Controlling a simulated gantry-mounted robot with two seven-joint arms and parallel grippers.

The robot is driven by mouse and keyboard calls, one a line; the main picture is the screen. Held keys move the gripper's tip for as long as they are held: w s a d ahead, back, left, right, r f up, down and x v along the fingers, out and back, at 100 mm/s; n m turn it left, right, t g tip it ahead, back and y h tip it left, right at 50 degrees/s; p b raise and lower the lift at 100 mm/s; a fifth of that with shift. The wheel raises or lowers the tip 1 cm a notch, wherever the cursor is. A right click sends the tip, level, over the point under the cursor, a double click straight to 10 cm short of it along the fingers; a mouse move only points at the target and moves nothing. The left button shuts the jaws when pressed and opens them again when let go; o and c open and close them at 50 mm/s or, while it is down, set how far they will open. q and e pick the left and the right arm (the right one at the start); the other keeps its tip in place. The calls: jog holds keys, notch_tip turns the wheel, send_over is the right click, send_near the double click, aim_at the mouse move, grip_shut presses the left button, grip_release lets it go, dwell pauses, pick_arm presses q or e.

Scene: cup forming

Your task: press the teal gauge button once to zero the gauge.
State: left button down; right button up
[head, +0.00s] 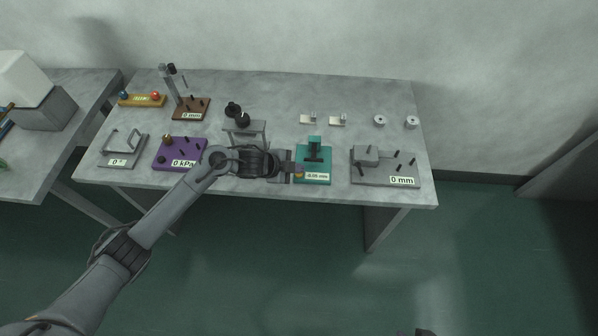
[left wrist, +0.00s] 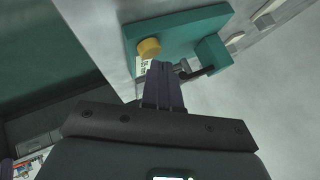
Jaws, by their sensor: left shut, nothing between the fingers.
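The teal gauge (head: 322,177) stands near the front edge of the table, with a dark upright part and a small label that seems to read 0.05 mm. In the left wrist view, the teal gauge (left wrist: 190,32) has a round yellow button (left wrist: 149,47) at one corner. My left gripper (head: 294,170) reaches in from the left to the gauge's front left corner. In the left wrist view, my left gripper's (left wrist: 163,70) fingers are shut and empty, their tips just beside the yellow button. I cannot tell whether they touch the gauge.
A purple gauge (head: 178,163) reading 0 kPa is to the left, and a grey one (head: 385,179) reading 0 mm to the right. A black-topped stand (head: 245,127) is behind my arm. A dark part shows at the bottom edge, perhaps my right gripper.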

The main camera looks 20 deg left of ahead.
aim_at(297, 175)
pick_arm(q)
jog(key=shift+f, duration=0.55)
jog(key=shift+r, duration=0.15)
dwell(0.5)
jog(key=shift+r+p, duration=0.7)
jog(key=shift+r, duration=0.15)
jog(key=shift+r+p, duration=0.75)
jog(key=shift+p, duration=0.15)
notch_tip(297, 175, up, 4)
jog(key=p, duration=0.3)
jog(key=shift+f+p, duration=0.2)
jog(key=shift+p, duration=0.15)
